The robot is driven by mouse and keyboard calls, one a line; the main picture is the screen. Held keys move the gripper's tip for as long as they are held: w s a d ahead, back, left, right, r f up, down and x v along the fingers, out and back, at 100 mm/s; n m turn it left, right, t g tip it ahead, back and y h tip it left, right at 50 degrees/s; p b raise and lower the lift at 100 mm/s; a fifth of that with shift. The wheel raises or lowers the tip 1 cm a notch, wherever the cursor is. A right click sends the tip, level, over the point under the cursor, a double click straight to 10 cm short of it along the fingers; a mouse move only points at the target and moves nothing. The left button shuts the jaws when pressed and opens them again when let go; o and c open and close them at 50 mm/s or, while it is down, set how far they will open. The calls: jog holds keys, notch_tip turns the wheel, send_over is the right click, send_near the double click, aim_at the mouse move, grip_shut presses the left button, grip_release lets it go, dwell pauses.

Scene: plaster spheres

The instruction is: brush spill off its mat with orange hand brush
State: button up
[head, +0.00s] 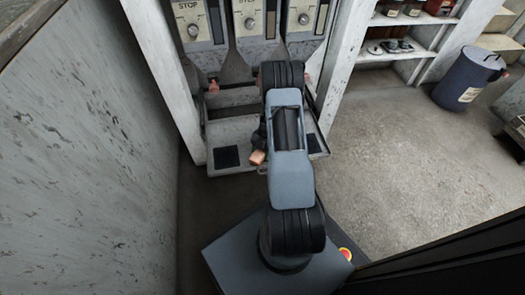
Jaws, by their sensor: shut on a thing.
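My gripper (260,143) shows only as a dark part beside my arm, which hides most of it. It is shut on the orange hand brush (258,157), whose orange end shows just below it. A dark square mat (228,157) lies on the grey ledge to the left of the brush. Another dark square mat (312,143) lies on the ledge to the right of my arm. I cannot make out a spill on either mat; the middle of the ledge is hidden behind my arm.
The grey ledge (225,130) runs below dispensers with dials (193,24). A white post (165,80) and a scuffed wall (85,150) close off the left. A dark blue bin (467,80) stands at right near shelves (405,40). The concrete floor (400,160) at right is clear.

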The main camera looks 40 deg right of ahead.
jog(key=shift+w+d+b, duration=0.2)
jog(key=shift+w+d, duration=0.1)
jog(key=shift+d, duration=0.35)
jog(key=shift+w+d+b, duration=0.25)
jog(key=shift+d, duration=0.4)
jog(key=shift+w+d+b, duration=0.2)
jog(key=shift+w+d, duration=0.1)
jog(key=shift+d, duration=0.35)
jog(key=shift+s+a+f+p, duration=0.1)
jog(key=shift+s+a+p, duration=0.3)
jog(key=shift+a, duration=0.65)
jog(key=shift+s+a+p, duration=0.2)
jog(key=shift+s+a, duration=0.4)
jog(key=shift+a, duration=0.45)
jog(key=shift+w+d+r, duration=0.25)
jog(key=shift+d+r, duration=0.15)
jog(key=shift+d, duration=0.15)
jog(key=shift+w+d+r, duration=0.25)
jog(key=shift+d+r, duration=0.15)
jog(key=shift+d, duration=0.1)
jog(key=shift+r, duration=0.1)
